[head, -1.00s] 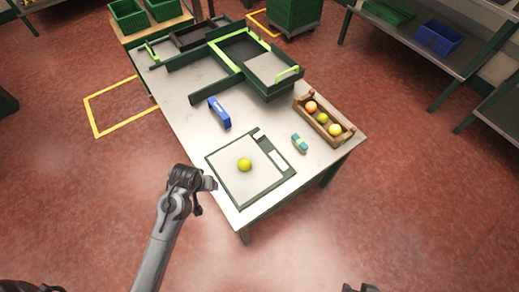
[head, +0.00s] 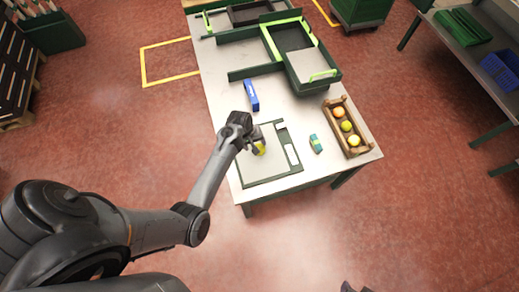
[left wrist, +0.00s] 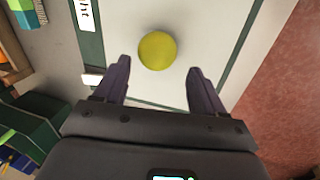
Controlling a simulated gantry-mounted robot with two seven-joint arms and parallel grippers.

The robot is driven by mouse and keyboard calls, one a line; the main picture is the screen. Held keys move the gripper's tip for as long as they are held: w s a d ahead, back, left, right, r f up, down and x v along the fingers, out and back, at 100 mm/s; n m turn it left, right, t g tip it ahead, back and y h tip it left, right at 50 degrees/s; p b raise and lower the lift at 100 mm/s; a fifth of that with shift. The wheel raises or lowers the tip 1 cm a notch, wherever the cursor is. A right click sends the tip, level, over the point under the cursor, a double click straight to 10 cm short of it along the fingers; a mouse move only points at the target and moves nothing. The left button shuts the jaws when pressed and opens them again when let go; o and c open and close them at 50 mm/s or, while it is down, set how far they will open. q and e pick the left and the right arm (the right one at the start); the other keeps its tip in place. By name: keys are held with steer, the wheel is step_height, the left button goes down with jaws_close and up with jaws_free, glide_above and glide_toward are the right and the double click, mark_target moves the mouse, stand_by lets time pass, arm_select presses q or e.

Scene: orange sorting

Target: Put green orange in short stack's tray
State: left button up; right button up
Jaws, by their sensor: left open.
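The green orange (head: 259,148), a yellow-green fruit, sits on the pale plate of a green-framed scale (head: 262,178) on the table. In the left wrist view the fruit (left wrist: 157,51) lies just beyond and between the fingertips. My left gripper (left wrist: 159,68) is open and empty; in the head view it (head: 256,143) partly hides the fruit. Green trays stand at the back of the table: a front one (head: 314,74) with a grey panel and light green handle, and a dark-bottomed one (head: 290,37) behind it. I cannot tell which belongs to the short stack.
A wooden crate (head: 335,104) at the right holds an orange fruit and two yellowish ones. A blue box (head: 251,95) stands behind the scale. A small teal-and-yellow box (head: 315,143) lies between scale and crate. The table between the scale and trays is mostly clear.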

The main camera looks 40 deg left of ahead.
arm_select(q)
steer(key=b+x, duration=0.1)
steer(key=x, duration=0.3)
steer(key=shift+d, duration=0.2)
steer(key=shift+w+d+f+b, duration=0.1)
steer(key=shift+w+f+b, duration=0.2)
steer(key=shift+f, duration=0.35)
steer(key=shift+s, duration=0.1)
steer(key=c, duration=0.9)
steer(key=shift+c, duration=0.2)
